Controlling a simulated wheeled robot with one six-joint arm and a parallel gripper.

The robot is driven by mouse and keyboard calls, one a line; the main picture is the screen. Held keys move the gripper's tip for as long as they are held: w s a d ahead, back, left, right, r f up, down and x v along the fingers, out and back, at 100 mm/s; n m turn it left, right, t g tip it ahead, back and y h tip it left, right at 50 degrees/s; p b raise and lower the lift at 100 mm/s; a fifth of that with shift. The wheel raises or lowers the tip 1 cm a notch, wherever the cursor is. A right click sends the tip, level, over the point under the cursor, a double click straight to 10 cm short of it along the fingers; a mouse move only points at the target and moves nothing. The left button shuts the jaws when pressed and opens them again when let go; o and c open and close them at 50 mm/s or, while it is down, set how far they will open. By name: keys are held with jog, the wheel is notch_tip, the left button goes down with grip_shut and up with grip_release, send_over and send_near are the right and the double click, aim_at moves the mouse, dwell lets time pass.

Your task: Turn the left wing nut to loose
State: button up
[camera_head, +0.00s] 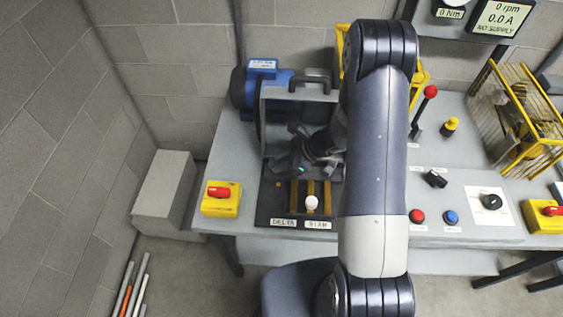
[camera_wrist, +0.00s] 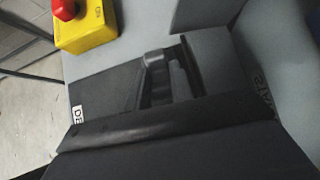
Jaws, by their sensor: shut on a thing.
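No wing nut can be made out in either view; my gripper and arm cover that spot. My gripper (camera_head: 296,157) is at the mouth of the open grey box (camera_head: 277,112), above the dark panel (camera_head: 266,203) with the DELTA and STAR labels. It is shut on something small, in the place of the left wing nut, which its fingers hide. On the panel, brass-coloured strips and a white round knob (camera_head: 311,203) show in front of my gripper. In the wrist view, dark shapes fill the middle, and the held thing cannot be told apart.
A yellow box with a red switch (camera_head: 221,198) stands left of the panel; it also shows in the wrist view (camera_wrist: 84,27). A blue motor (camera_head: 246,86) is behind the grey box. Red (camera_head: 417,216) and blue buttons (camera_head: 451,217) lie right of my arm.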

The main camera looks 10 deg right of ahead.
grip_shut()
jog(key=shift+n+g+b, duration=0.3)
jog(key=shift+n+b, duration=0.1)
jog(key=o, duration=0.6)
grip_release()
jog(key=shift+o, duration=0.2)
jog(key=shift+d, duration=0.1)
jog(key=b+v, duration=0.1)
jog(key=v, duration=0.9)
jog(key=shift+d+r+b, duration=0.25)
jog(key=shift+b, duration=0.05)
jog(key=shift+a, duration=0.1)
